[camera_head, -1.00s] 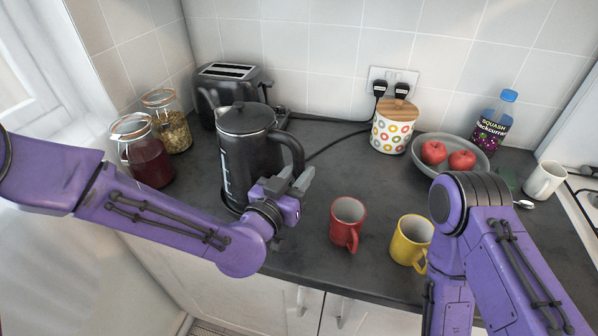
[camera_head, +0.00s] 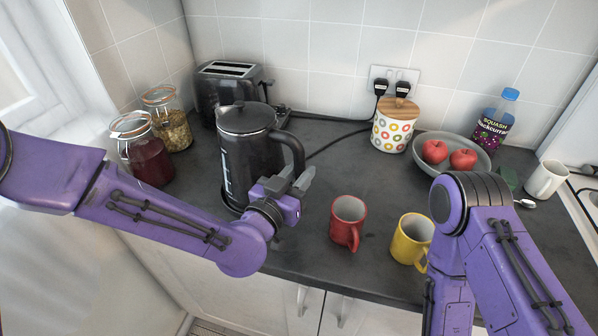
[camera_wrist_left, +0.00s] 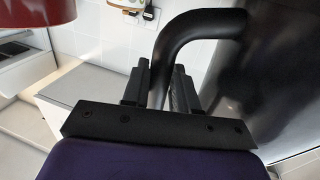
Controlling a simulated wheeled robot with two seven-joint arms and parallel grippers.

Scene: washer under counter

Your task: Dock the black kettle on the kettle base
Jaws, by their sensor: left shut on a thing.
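The black kettle (camera_head: 248,155) stands upright at the left of the counter in the head view. My left gripper (camera_head: 297,181) is shut on the lower part of its curved black handle. The handle (camera_wrist_left: 194,36) shows between the fingers in the left wrist view (camera_wrist_left: 162,88), with the dark kettle body at the right. A dark rim of the kettle base (camera_head: 231,206) shows at the kettle's lower left; my gripper and the kettle hide most of it. I cannot tell whether the kettle is fully seated. My right arm is in view, but its gripper is hidden.
A toaster (camera_head: 229,88) stands behind the kettle, and two jars (camera_head: 143,152) (camera_head: 168,119) stand at its left. A red mug (camera_head: 347,223) and a yellow mug (camera_head: 410,240) stand right of my left gripper. A patterned canister (camera_head: 392,128) and a fruit bowl (camera_head: 480,170) are farther back.

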